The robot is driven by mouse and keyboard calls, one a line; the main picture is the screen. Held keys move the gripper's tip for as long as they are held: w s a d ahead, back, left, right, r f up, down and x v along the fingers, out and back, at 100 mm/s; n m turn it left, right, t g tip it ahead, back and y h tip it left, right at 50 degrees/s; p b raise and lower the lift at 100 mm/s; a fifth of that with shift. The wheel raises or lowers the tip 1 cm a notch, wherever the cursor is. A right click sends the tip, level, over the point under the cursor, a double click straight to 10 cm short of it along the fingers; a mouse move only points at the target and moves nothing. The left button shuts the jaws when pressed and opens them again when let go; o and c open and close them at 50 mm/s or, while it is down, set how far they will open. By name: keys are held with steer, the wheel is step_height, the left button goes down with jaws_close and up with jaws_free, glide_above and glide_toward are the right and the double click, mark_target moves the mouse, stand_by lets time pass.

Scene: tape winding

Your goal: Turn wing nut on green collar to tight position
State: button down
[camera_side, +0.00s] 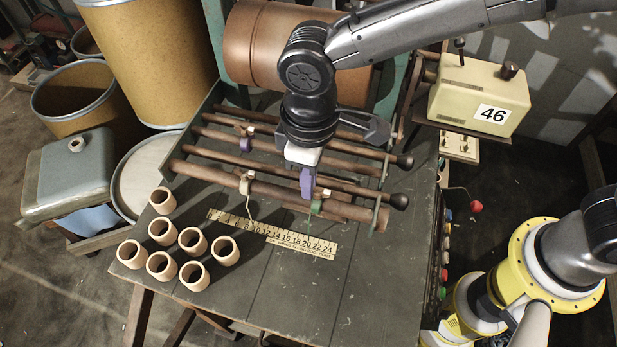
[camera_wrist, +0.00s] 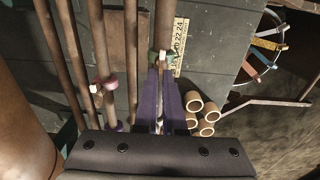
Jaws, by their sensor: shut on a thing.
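The green collar (camera_side: 316,207) sits on the nearest rod, towards its right end, with a green string hanging from it onto the table. My gripper (camera_side: 309,188) points down from above with its purple fingers at this collar. In the wrist view, the fingers (camera_wrist: 161,80) are close together and reach to the small pale wing nut (camera_wrist: 162,57) on the rod. The fingers are shut on the wing nut and partly hide it. The green collar shows only as a small patch there (camera_wrist: 172,68). The nut's exact angle cannot be told.
Several parallel rods cross the table (camera_side: 300,270). A pale collar (camera_side: 245,185) sits left on the near rod, and a purple collar (camera_side: 245,144) farther back. A yellow ruler (camera_side: 270,233) and several tan tubes (camera_side: 192,241) lie in front. A numbered cream box (camera_side: 478,95) stands right.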

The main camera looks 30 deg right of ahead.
steer(key=shift+s+d+f, duration=0.15)
steer(key=shift+d+f, duration=0.15)
steer(key=shift+d, duration=0.05)
steer(key=c, duration=0.9)
jaws_free()
steer(key=shift+a+r, duration=0.15)
steer(key=shift+r, duration=0.3)
step_height(320, 180, up, 13)
steer(key=shift+r, duration=0.1)
steer(key=shift+c, duration=0.5)
